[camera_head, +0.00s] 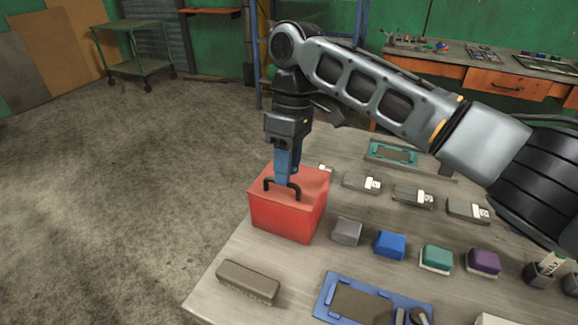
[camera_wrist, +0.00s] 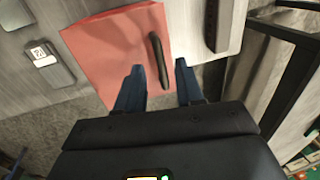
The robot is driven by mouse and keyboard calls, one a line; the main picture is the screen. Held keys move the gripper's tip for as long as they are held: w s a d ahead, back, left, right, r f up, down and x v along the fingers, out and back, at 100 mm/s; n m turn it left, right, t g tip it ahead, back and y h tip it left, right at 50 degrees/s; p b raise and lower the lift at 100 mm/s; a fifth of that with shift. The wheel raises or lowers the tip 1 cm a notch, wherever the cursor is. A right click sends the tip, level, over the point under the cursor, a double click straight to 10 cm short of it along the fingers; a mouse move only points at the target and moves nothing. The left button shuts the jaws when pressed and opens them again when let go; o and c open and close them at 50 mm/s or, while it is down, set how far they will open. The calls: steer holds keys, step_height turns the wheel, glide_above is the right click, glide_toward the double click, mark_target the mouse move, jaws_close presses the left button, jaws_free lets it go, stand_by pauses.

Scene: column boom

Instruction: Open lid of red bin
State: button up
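The red bin (camera_head: 287,215) stands near the left edge of the table, with its red lid (camera_head: 310,178) closed on top. A black bar handle (camera_head: 296,191) stands up from the lid. My gripper (camera_head: 285,181) points down over the lid, its blue fingers right at the handle. In the wrist view my gripper (camera_wrist: 159,67) is open, with the handle (camera_wrist: 157,58) lying in the gap between its two fingertips. I see space on both sides of the handle, so the fingers do not look closed on it. The red lid (camera_wrist: 105,50) also shows there.
Grey, blue, teal and purple blocks (camera_head: 390,244) stand right of the bin. A long grey-brown case (camera_head: 248,281) lies in front of it, near a blue tray (camera_head: 335,290). Grey devices (camera_head: 361,183) lie behind. Open floor is to the left.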

steer(key=shift+s+a+f, duration=0.1)
steer(key=shift+s+f, duration=0.05)
steer(key=shift+f, duration=0.4)
jaws_close()
stand_by(1.1)
